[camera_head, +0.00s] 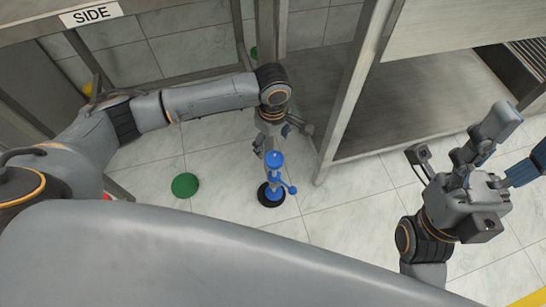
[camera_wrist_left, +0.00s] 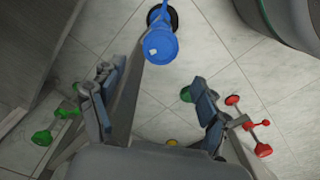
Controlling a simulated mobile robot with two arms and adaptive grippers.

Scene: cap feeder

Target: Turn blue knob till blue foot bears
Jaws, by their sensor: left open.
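The blue knob (camera_head: 274,158) tops a blue leveling foot (camera_head: 273,181) that stands on a black round pad (camera_head: 270,195) on the tiled floor. A small blue side handle sticks out on its right. In the left wrist view the blue knob (camera_wrist_left: 160,48) shows from above, beyond the fingertips. My left gripper (camera_head: 283,134) points down close to the knob. Its fingers are apart with nothing between them in the wrist view (camera_wrist_left: 155,82). My right gripper (camera_head: 515,142) is at the right, its fingers apart and empty, away from the knob. Whether the blue foot bears load cannot be told.
A green disc (camera_head: 185,185) lies on the floor left of the blue foot. The wrist view also shows a red knobbed part (camera_wrist_left: 262,150) and a green one (camera_wrist_left: 42,138). A metal frame leg (camera_head: 345,100) stands right of my left gripper. A table with a SIDE label (camera_head: 91,14) is upper left.

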